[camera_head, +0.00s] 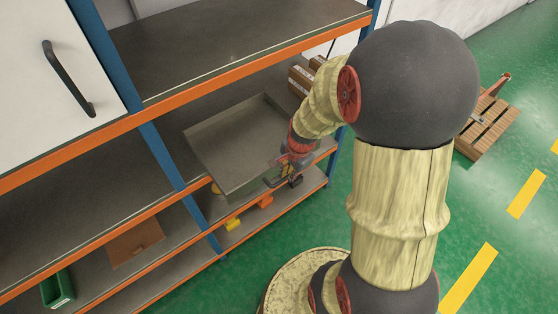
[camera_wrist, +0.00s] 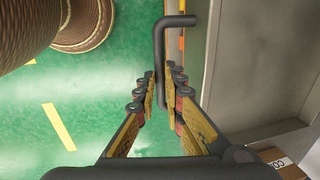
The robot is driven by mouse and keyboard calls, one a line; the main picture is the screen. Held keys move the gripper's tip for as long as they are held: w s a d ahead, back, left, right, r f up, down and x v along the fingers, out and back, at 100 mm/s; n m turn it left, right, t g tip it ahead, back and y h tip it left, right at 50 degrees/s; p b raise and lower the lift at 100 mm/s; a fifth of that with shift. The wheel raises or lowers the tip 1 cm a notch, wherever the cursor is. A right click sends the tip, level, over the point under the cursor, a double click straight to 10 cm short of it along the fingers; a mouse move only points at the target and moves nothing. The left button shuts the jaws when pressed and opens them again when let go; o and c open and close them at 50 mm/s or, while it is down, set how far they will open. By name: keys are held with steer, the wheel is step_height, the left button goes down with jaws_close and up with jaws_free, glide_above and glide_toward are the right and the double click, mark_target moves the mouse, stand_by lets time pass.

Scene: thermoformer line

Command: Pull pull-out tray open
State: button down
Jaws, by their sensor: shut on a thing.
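The pull-out tray (camera_head: 233,142) is a shallow grey metal tray on the shelf rack, and its front edge stands out over the orange shelf beam. In the wrist view its grey wall (camera_wrist: 222,70) fills the right side. A dark bent bar handle (camera_wrist: 160,45) runs along the tray's front. My gripper (camera_wrist: 162,88) has its fingers on both sides of this handle and is shut on it. In the head view my gripper (camera_head: 281,174) is at the tray's front right, and the handle is partly hidden there.
The blue and orange rack (camera_head: 172,157) has a shelf above the tray. A white door with a black handle (camera_head: 68,78) is at upper left. A green bin (camera_head: 57,290) is low left. Green floor is open at right, near a wooden pallet (camera_head: 487,122).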

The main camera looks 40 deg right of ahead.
steer(key=s, duration=0.6)
steer(key=shift+s, duration=0.4)
steer(key=shift+d, duration=0.1)
steer(key=c, duration=1.9)
jaws_free()
steer(key=r, duration=0.4)
steer(key=s+r, duration=0.1)
steer(key=r, duration=0.3)
steer(key=s+r, duration=0.1)
steer(key=r, duration=0.2)
steer(key=shift+s+r, duration=0.1)
steer(key=shift+r, duration=0.3)
